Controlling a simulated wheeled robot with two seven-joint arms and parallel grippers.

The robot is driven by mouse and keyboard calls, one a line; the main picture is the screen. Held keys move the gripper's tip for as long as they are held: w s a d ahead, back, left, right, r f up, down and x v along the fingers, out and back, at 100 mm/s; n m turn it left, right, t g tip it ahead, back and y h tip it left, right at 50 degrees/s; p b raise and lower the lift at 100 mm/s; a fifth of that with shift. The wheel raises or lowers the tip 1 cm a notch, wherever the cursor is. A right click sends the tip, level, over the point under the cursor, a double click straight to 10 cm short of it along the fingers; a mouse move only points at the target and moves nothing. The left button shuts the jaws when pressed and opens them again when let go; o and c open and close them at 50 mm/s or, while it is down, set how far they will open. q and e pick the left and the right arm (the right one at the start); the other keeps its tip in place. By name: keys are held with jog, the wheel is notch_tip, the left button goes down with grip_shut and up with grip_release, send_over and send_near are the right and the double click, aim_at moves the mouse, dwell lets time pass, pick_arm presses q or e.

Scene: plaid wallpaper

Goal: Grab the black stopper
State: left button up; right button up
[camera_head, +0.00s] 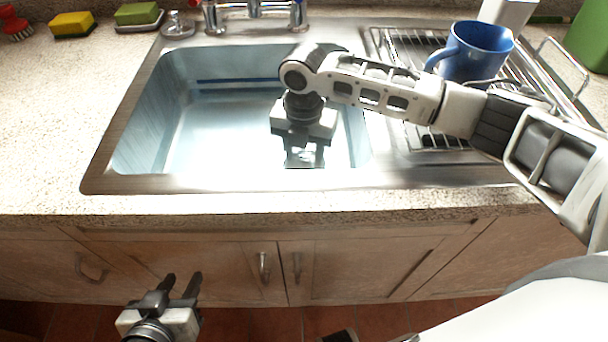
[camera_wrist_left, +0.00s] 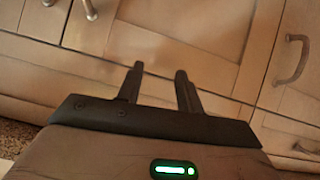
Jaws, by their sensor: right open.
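I cannot make out a black stopper in either view; the sink floor under my right gripper is hidden. My right arm comes in from the right over the counter, and my right gripper (camera_head: 304,160) points down inside the sink basin (camera_head: 215,130). Its jaws are open, and I see nothing between them. My left gripper (camera_head: 184,280) is low in front of the cabinets, away from the sink. It is open and empty, and its two dark fingers also show apart in the left wrist view (camera_wrist_left: 158,85).
A blue mug (camera_head: 478,52) stands on the wire drying rack (camera_head: 405,42) right of the basin. A faucet (camera_head: 253,10) is behind the sink. A small metal piece (camera_head: 178,26), a yellow sponge (camera_head: 72,24) and a green sponge (camera_head: 138,13) are at the back left. The left counter (camera_head: 60,120) is clear.

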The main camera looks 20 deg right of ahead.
grip_shut()
